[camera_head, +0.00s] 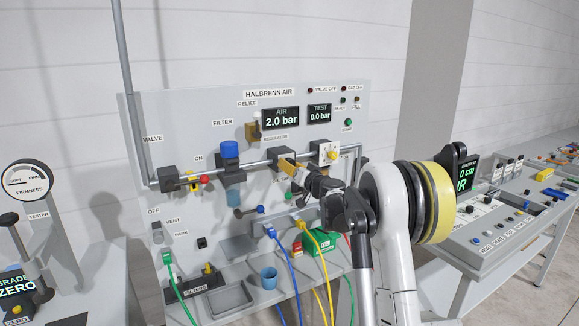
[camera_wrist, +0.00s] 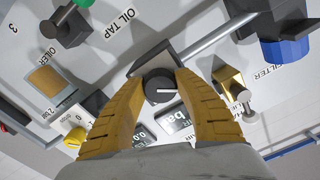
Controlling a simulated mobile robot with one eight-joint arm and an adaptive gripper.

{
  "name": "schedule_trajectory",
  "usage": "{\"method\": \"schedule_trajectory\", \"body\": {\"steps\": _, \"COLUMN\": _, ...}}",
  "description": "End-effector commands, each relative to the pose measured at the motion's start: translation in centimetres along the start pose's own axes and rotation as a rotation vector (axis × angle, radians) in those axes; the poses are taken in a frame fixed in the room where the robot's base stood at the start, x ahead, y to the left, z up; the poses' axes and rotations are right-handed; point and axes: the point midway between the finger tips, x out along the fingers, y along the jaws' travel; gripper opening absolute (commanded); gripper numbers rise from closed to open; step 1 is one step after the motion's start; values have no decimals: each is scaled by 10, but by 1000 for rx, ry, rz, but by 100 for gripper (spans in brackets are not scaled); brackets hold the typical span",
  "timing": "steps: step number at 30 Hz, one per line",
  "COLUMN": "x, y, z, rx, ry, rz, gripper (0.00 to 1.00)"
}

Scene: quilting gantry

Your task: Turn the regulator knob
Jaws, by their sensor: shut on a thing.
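The regulator knob (camera_wrist: 158,86) is a dark round knob with a white pointer line, in the middle of the wrist view. The two yellow fingers of my gripper (camera_wrist: 161,80) stand on either side of it and are shut on it. In the head view my gripper (camera_head: 289,163) is at the panel, below the REGULATOR label, and the knob is hidden behind the finger and wrist. The AIR display (camera_head: 281,118) above reads 2.0 bar. The TEST display (camera_head: 320,114) reads 0.0 bar.
A brass relief fitting (camera_wrist: 232,88) stands close beside one finger. The blue-topped filter (camera_head: 230,152) and a white-and-yellow dial (camera_head: 330,152) flank my gripper along the pipe. Coloured hoses, a blue cup (camera_head: 268,277) and a grey tray (camera_head: 231,298) are below.

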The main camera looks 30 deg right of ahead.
Motion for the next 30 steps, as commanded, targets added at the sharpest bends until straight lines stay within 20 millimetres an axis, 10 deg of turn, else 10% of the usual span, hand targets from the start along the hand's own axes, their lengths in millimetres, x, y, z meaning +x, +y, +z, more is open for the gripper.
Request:
{"method": "schedule_trajectory", "body": {"steps": 2, "x": 0, "y": 0, "z": 0, "rx": 0, "ry": 0, "rz": 0, "gripper": 7}}
{"method": "schedule_trajectory", "body": {"steps": 3, "x": 0, "y": 0, "z": 0, "rx": 0, "ry": 0, "rz": 0, "gripper": 40}}
{"method": "schedule_trajectory", "body": {"steps": 6, "x": 0, "y": 0, "z": 0, "rx": 1, "ry": 0, "rz": 0, "gripper": 61}}
{"method": "schedule_trajectory", "body": {"steps": 17, "x": -6, "y": 0, "z": 0, "rx": 1, "ry": 0, "rz": 0, "gripper": 61}}
{"method": "schedule_trajectory", "body": {"steps": 30, "x": -94, "y": 0, "z": 0, "rx": 1, "ry": 0, "rz": 1, "gripper": 61}}
